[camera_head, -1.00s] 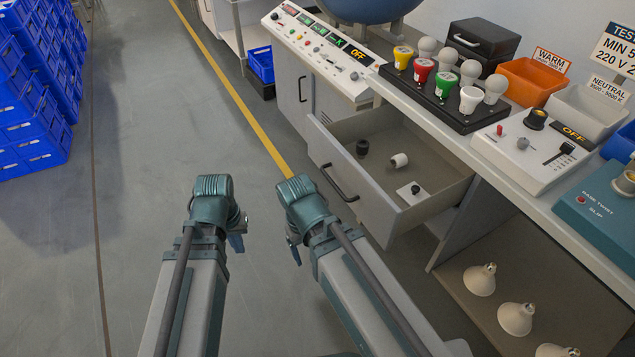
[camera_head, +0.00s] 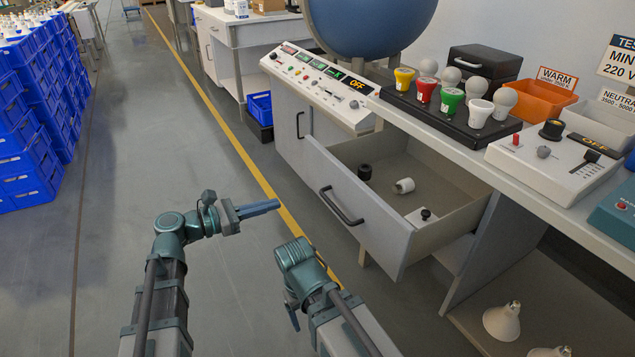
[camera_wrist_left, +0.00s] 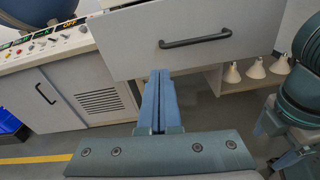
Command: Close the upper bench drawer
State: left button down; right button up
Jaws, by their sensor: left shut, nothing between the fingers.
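The upper bench drawer (camera_head: 358,210) is pulled out from the bench, its grey front and dark bar handle (camera_head: 340,206) facing left. Inside it lie a black cap-like piece (camera_head: 365,172), a small white cylinder (camera_head: 404,186) and a white card with a black knob (camera_head: 424,216). My left gripper (camera_head: 276,205) is shut and empty, pointing right at the drawer front, a short gap left of the handle. In the left wrist view the closed fingers (camera_wrist_left: 159,84) point at the drawer front (camera_wrist_left: 205,45), below the handle (camera_wrist_left: 194,40). My right arm (camera_head: 300,268) shows in front of the drawer; its fingers are not clear.
The bench top holds a control panel (camera_head: 318,88), a black rack (camera_head: 440,112) of bulbs and a white tester (camera_head: 552,160). Reflector bulbs (camera_head: 502,322) stand on the shelf below. Blue crates (camera_head: 28,150) stack at far left. The floor left of the drawer is clear.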

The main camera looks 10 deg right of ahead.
aim_at(328, 177)
pick_arm(q)
jog(key=shift+n+t+h, duration=0.3)
jog(key=shift+n+h, duration=0.2)
jog(key=shift+n, duration=0.2)
jog(key=x, duration=0.4)
jog(key=r+x, duration=0.1)
jog(key=x, duration=0.9)
jog(key=shift+w+a+r, duration=0.15)
jog(key=shift+w+r, duration=0.2)
